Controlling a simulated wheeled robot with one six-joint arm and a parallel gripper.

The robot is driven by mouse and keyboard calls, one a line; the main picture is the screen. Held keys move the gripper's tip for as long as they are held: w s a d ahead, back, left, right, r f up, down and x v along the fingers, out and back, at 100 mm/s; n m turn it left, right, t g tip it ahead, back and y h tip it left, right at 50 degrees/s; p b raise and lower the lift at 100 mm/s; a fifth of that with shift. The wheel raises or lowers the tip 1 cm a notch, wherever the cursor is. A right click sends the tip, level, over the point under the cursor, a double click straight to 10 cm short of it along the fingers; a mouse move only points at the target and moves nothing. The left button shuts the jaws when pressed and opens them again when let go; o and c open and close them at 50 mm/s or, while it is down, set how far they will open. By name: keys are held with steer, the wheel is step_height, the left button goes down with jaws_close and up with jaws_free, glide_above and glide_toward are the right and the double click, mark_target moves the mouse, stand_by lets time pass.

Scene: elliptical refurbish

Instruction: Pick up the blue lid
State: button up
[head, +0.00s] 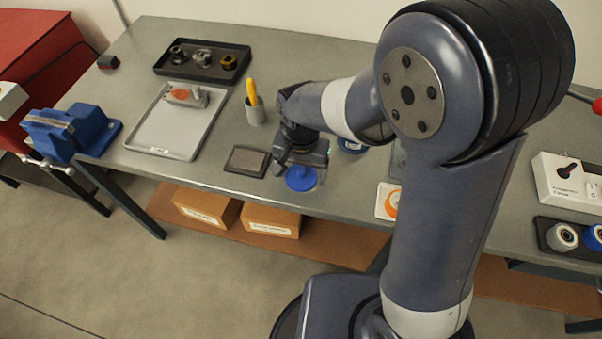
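A flat, round blue lid (301,180) shows near the front edge of the grey workbench (225,175), around the middle of the picture. My gripper (302,167) points down right at the lid and covers its far part. The fingertips are small and partly hidden, so I cannot tell whether they are open, shut, or touching the lid. Another round blue item (352,146) lies behind and to the right, partly covered by my arm.
A dark square pad (247,161) lies just left of the lid. A cup (255,112) with a yellow-handled tool stands behind it. A grey tray (165,138), black parts tray (222,73) and blue vise (70,130) are farther left. An orange-and-white item (390,202) lies right.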

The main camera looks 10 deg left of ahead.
steer(key=c, duration=0.7)
steer(key=shift+o, duration=0.2)
